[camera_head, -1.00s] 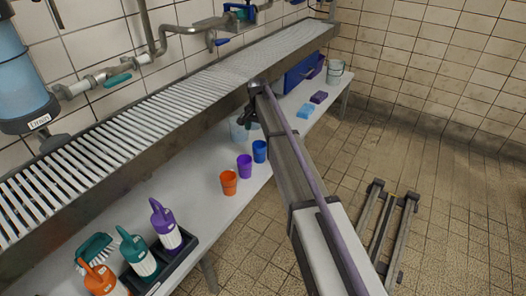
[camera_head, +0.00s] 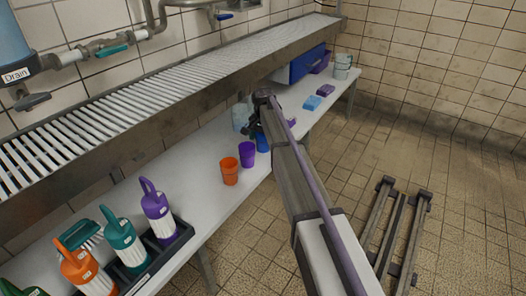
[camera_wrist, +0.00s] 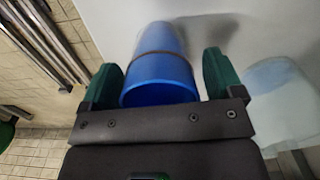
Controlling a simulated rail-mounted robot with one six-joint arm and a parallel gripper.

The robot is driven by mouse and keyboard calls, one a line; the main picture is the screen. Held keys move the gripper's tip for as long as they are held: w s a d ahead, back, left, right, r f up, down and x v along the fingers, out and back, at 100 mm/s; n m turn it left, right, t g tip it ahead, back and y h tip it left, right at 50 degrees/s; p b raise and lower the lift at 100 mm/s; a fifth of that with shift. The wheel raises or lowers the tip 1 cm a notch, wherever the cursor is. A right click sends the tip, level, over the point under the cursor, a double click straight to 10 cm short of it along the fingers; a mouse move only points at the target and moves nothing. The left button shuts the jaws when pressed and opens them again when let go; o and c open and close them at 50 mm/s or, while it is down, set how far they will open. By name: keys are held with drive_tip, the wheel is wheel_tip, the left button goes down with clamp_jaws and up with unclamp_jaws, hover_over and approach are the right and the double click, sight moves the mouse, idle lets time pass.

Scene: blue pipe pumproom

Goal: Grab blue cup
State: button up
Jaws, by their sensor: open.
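The blue cup (camera_head: 262,142) stands on the white lower shelf (camera_head: 205,160), partly hidden behind my arm in the head view. In the wrist view the blue cup (camera_wrist: 160,75) lies between the two green fingers of my gripper (camera_wrist: 163,75). The fingers are apart, with a gap visible on the cup's right side; the left finger is close to its rim. In the head view my gripper (camera_head: 255,122) is dark and partly hidden at the arm's end, by the cup.
A purple cup (camera_head: 248,155) and an orange cup (camera_head: 229,171) stand left of the blue cup. A clear container (camera_wrist: 275,95) is beside my gripper. The slatted upper shelf (camera_head: 130,95) overhangs the rear.

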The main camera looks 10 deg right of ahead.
drive_tip(key=shift+r, duration=0.1)
drive_tip(key=c, duration=1)
